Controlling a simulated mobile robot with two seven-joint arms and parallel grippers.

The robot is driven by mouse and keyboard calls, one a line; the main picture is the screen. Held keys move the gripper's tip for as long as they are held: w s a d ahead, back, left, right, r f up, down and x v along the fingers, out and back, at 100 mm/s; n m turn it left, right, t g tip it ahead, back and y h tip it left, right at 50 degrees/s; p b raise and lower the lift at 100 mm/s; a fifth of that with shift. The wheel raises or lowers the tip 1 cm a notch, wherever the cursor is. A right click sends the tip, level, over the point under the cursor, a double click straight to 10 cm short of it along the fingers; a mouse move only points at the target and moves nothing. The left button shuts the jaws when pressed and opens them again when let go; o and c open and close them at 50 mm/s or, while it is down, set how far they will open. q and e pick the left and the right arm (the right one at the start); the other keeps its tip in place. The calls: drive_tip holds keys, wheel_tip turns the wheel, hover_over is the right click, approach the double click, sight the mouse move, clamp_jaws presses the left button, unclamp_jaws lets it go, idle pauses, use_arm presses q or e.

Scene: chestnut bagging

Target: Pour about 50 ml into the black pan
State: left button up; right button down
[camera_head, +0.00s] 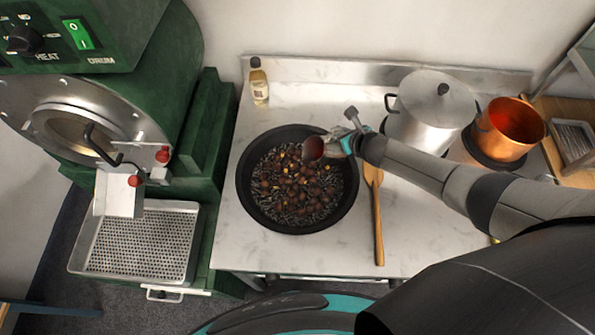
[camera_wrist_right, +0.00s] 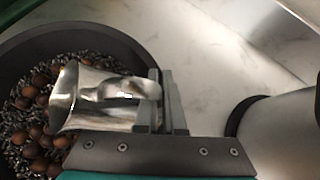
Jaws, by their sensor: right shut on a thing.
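The black pan (camera_head: 246,190) stands on the white counter, holding dark grains and several brown chestnuts (camera_head: 290,182). Its rim also fills the left of the right wrist view (camera_wrist_right: 100,40). My right gripper (camera_head: 340,144) is over the pan's upper right edge, shut on a small shiny metal jug (camera_head: 313,150). In the right wrist view the jug (camera_wrist_right: 85,97) lies tilted on its side, its mouth toward the pan's inside. I see no stream leaving it, and its contents are hidden. My left gripper is not in view.
A wooden spoon (camera_head: 378,220) lies right of the pan. A small bottle (camera_head: 259,82) stands behind it. A lidded steel pot (camera_head: 430,105) and a copper pot (camera_head: 508,130) stand back right. A green roaster (camera_head: 180,60) stands left.

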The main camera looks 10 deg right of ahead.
drive_tip(key=shift+w+d+y, duration=0.2)
drive_tip(key=shift+y, duration=0.3)
drive_tip(key=shift+f+m, duration=0.1)
drive_tip(key=shift+m, duration=0.2)
drive_tip(key=shift+w+d+f+g+y+b, duration=0.15)
drive_tip(key=shift+d+g+y+b, duration=0.2)
drive_tip(key=shift+b, duration=0.25)
drive_tip(key=d+y+b, duration=0.1)
drive_tip(key=d+f+m+b, duration=0.1)
drive_tip(key=b, duration=0.1)
drive_tip(key=shift+w+d+g+y+b, duration=0.1)
drive_tip(key=shift+w+g+y+b, duration=0.05)
drive_tip(key=shift+g+y+b, duration=0.2)
drive_tip(key=shift+d+r+m, duration=0.1)
drive_tip(key=shift+d+m, duration=0.1)
drive_tip(key=shift+m, duration=0.1)
wheel_tip(320, 180, up, 10)
drive_tip(key=d+m+y+p, duration=0.2)
drive_tip(key=y, duration=0.1)
drive_tip(key=shift+w+f, duration=0.2)
